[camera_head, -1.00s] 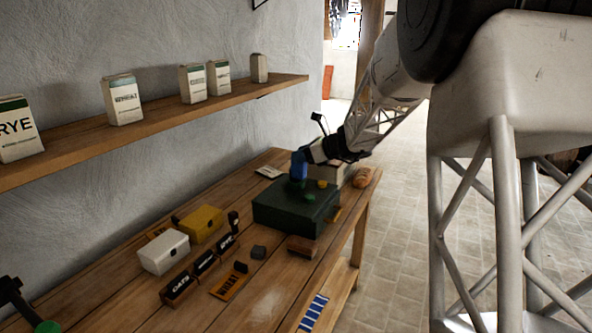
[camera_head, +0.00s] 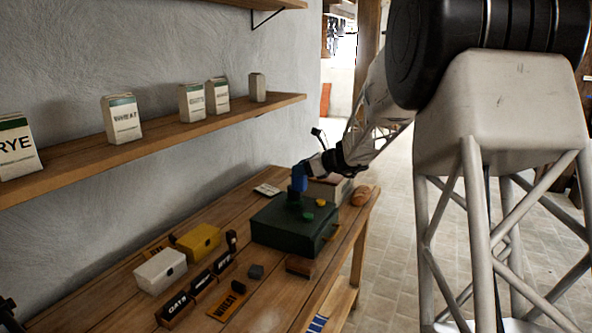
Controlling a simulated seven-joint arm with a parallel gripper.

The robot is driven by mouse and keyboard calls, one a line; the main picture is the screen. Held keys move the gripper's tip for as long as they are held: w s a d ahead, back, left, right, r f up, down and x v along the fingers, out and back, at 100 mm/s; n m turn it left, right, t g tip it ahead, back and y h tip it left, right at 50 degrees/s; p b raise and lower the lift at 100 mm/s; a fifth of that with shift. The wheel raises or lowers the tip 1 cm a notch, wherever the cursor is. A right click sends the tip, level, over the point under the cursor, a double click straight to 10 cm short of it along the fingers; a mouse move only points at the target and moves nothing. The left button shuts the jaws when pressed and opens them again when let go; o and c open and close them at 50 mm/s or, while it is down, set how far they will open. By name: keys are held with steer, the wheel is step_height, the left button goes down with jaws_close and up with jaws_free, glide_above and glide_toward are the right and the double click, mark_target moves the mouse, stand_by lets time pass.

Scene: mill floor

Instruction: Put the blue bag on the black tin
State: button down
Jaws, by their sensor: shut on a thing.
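The blue bag (camera_head: 299,179) is a small blue block shape, held in my gripper (camera_head: 301,170) just above the top of a large dark green box (camera_head: 282,226). A small dark green piece (camera_head: 293,197) stands on the box just under the bag; I cannot tell whether they touch. The fingertips are small and partly hidden by the bag. No thing is clearly a black tin. A small dark grey block (camera_head: 256,271) lies on the table, and a small dark upright thing (camera_head: 232,240) stands beside the yellow box.
Small green and yellow pieces lie on the green box. A wall shelf (camera_head: 165,132) holds labelled packets.

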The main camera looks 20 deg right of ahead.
steer(key=w+d+f, duration=0.1)
steer(key=w+d, duration=0.1)
steer(key=w, duration=1)
steer(key=shift+w, duration=0.2)
steer(key=shift+f, duration=0.15)
steer(key=shift+f, duration=1.75)
steer(key=c, duration=0.7)
jaws_free()
steer(key=shift+f, duration=0.1)
steer(key=v, duration=1.2)
